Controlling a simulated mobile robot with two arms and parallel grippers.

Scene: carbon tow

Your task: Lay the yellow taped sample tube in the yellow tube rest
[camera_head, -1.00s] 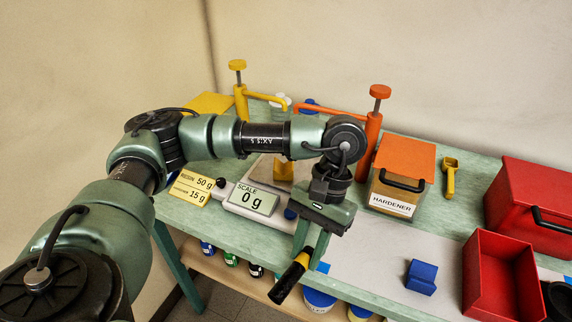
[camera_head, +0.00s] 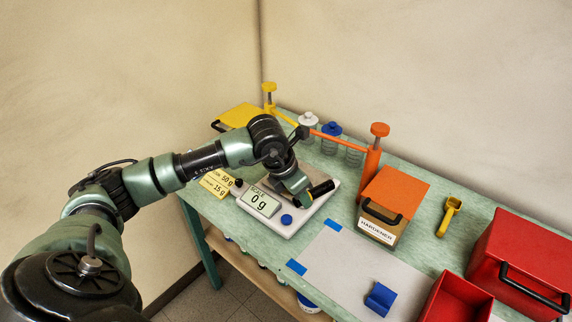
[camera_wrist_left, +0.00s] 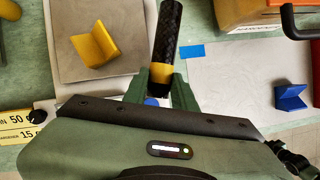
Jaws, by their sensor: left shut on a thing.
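My left gripper (camera_wrist_left: 160,90) is shut on the yellow taped sample tube (camera_wrist_left: 165,35), a black tube with a yellow band near the fingers. In the head view the tube (camera_head: 321,189) sticks out to the right of the gripper (camera_head: 304,199), above the scale. The yellow tube rest (camera_wrist_left: 96,44), a V-shaped block, sits on the scale's plate in the left wrist view, to the left of the tube and apart from it. In the head view the arm hides the rest. My right gripper is not in view.
The scale (camera_head: 292,226) reads 0 g. A blue rest (camera_head: 380,298) stands on the white sheet (camera_head: 335,262).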

